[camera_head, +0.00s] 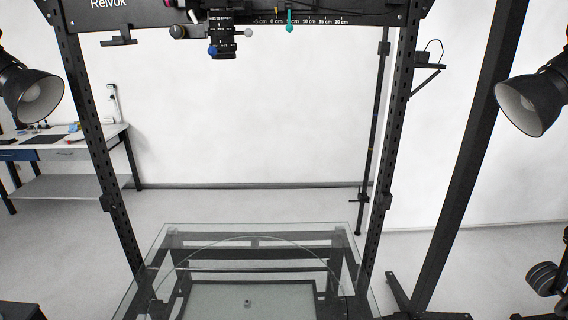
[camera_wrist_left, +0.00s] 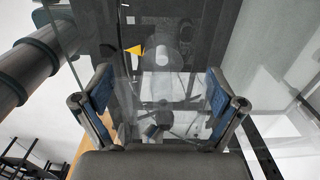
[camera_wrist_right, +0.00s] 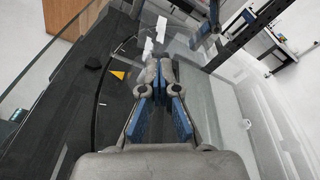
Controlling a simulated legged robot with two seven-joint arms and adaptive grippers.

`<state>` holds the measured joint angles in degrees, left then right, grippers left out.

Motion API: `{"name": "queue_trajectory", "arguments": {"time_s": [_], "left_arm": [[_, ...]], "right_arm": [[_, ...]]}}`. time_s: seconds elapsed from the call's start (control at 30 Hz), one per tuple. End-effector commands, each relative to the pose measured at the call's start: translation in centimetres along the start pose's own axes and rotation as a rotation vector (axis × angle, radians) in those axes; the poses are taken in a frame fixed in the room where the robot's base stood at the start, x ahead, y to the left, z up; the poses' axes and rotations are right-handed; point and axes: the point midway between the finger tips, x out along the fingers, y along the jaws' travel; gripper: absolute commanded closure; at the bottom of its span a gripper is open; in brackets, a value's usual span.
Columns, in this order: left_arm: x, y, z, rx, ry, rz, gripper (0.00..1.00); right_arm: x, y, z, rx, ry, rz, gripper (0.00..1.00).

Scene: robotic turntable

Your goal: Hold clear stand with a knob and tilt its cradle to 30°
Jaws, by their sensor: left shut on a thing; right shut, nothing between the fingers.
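In the left wrist view my left gripper (camera_wrist_left: 158,92) has its blue-padded fingers set wide, shut on a see-through body, which I take for the clear stand (camera_wrist_left: 150,88). Its edges are faint against the dark turntable behind. The knob and cradle cannot be clearly told apart; a dark round part shows below the middle. In the right wrist view my right gripper (camera_wrist_right: 158,85) is shut and empty, its blue pads together above the turntable. A blue-padded finger of my left gripper (camera_wrist_right: 205,33) shows beyond it. Neither gripper shows in the head view.
The glass-topped turntable (camera_head: 160,240) stands low in front, inside a black upright frame (camera_head: 95,120). A yellow triangle label (camera_wrist_left: 135,50) lies on the dark surface. Lamps (camera_head: 32,92) flank the frame on both sides. A camera (camera_head: 221,35) hangs from the crossbar.

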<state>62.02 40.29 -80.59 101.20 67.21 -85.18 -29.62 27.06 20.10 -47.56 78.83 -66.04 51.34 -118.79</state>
Motion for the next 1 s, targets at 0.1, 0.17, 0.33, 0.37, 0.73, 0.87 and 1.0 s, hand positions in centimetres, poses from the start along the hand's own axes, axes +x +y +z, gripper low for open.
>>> {"name": "queue_trajectory", "arguments": {"time_s": [0.1, 0.17, 0.33, 0.37, 0.73, 0.87, 1.0], "left_arm": [[0.0, 0.2, -0.3, 0.012, 0.005, 0.005, 0.54], [0.0, 0.3, -0.3, 0.012, 0.005, 0.006, 0.54], [0.1, 0.3, -0.3, 0.013, 0.005, 0.007, 0.53], [0.1, 0.3, -0.3, 0.014, 0.005, 0.007, 0.53], [0.1, 0.5, -0.4, 0.016, 0.006, 0.009, 0.53], [0.2, 0.5, -0.4, 0.016, 0.006, 0.01, 0.53], [0.2, 0.5, -0.4, 0.016, 0.006, 0.011, 0.53]], "right_arm": [[-0.2, -0.2, -0.6, 0.002, 0.016, -0.006, 1.0], [-0.2, -0.4, -0.6, 0.002, 0.016, -0.006, 1.0], [-0.2, -0.9, -0.6, 0.001, 0.016, -0.008, 1.0], [-0.2, -1.0, -0.6, 0.001, 0.016, -0.008, 1.0], [-0.2, -1.3, -0.5, 0.0, 0.012, -0.009, 1.0], [-0.1, -1.3, -0.4, -0.001, 0.011, -0.008, 1.0], [-0.2, -1.4, -0.1, -0.002, 0.01, -0.008, 1.0]]}}
